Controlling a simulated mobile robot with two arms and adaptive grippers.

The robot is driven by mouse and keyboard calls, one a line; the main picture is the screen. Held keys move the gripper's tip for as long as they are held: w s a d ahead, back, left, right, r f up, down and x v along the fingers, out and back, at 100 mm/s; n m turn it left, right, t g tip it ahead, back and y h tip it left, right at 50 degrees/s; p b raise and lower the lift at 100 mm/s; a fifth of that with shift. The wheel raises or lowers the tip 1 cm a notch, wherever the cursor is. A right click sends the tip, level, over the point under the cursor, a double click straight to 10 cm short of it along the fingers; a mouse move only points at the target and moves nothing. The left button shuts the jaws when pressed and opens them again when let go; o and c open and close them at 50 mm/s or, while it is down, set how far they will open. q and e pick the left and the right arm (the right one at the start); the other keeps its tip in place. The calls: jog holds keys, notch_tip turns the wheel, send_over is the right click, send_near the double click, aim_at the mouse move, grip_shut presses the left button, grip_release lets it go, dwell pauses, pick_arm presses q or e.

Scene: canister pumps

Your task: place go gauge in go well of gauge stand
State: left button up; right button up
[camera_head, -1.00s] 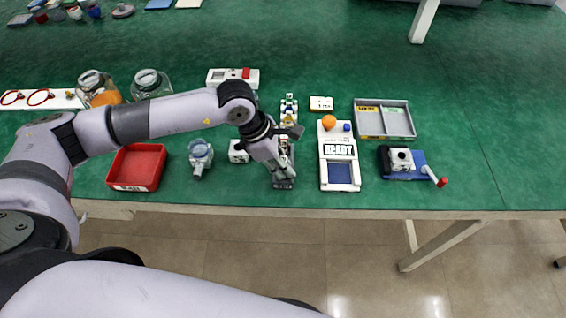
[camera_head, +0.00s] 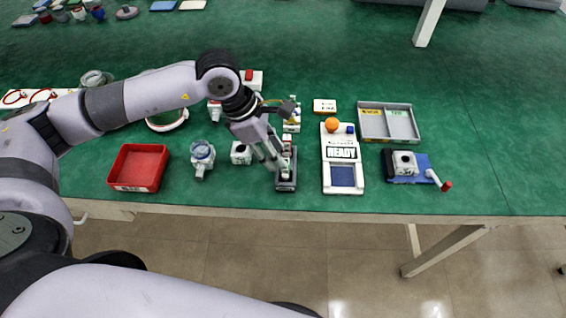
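My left gripper (camera_head: 279,167) comes down from the upper left over a narrow dark grey holder (camera_head: 286,185), which looks like the gauge stand. Small pale pieces show in the holder beside the fingers. The fingers are small and overlap these pieces, so I cannot tell whether they are shut on a gauge. I cannot make out the go gauge or the go well; the gripper covers part of the holder. My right gripper is not in view.
A red tray (camera_head: 137,167), a round gauge-like device (camera_head: 202,156) and a white block (camera_head: 241,153) lie left of the holder. A white READY panel (camera_head: 343,174), a grey divided tray (camera_head: 388,107) and a blue-based crank device (camera_head: 421,170) lie right.

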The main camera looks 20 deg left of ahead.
pick_arm(q)
jog(key=v, duration=0.5)
jog(key=shift+a+r+b, duration=0.1)
jog(key=shift+r+b, duration=0.2)
